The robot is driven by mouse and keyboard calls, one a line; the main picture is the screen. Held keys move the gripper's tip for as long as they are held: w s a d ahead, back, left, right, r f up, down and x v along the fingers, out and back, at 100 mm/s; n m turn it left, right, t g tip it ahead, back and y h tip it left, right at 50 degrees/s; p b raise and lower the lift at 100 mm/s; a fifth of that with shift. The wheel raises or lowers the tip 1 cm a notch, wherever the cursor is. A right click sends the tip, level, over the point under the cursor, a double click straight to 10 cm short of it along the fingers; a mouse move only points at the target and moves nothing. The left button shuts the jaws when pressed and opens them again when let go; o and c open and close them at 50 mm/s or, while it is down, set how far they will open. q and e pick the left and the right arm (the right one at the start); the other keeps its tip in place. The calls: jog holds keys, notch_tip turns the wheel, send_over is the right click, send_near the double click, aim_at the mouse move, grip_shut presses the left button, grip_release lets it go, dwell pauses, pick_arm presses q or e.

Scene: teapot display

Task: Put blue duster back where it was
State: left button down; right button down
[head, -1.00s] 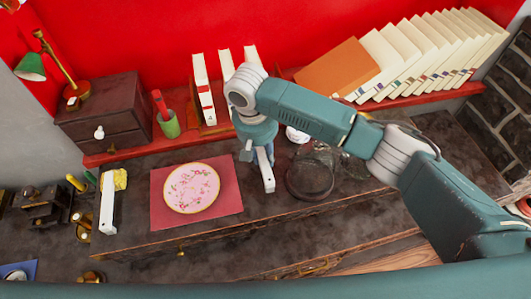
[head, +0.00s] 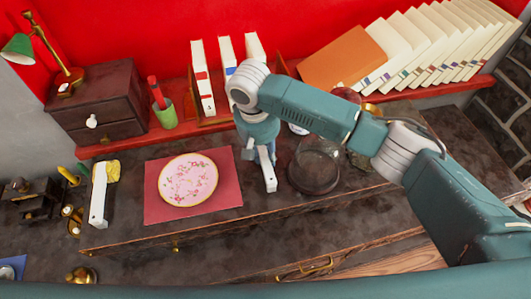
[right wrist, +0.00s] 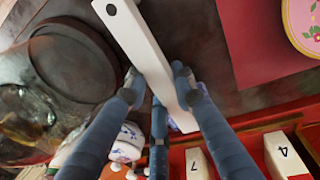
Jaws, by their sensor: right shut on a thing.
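My right gripper (head: 259,158) is shut on a long white handle (head: 268,176), which I take to be the blue duster's. It is held above the dark counter, between the pink plate and the glass dome. In the right wrist view the white handle (right wrist: 143,45) passes between the fingers (right wrist: 158,88). Its blue head is not clearly seen; the fingers hide part of it. A second white handle (head: 98,200) with a yellow head (head: 113,171) is at the left of the counter. My left gripper is out of view.
A pink plate (head: 188,180) lies on a red mat (head: 228,195). A glass dome (head: 316,165) stands close to the right of my gripper. White books (head: 203,85) and a green cup (head: 165,115) stand on the red shelf behind. A dark drawer box (head: 105,95) stands at left.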

jog(key=shift+f, duration=0.5)
jog(key=c, duration=1.4)
grip_release()
jog(key=r, duration=0.4)
jog(key=a+r, duration=0.1)
jog(key=r, duration=0.7)
jog(key=shift+s+a, duration=0.25)
jog(key=shift+s, duration=0.15)
jog(key=shift+f, duration=0.1)
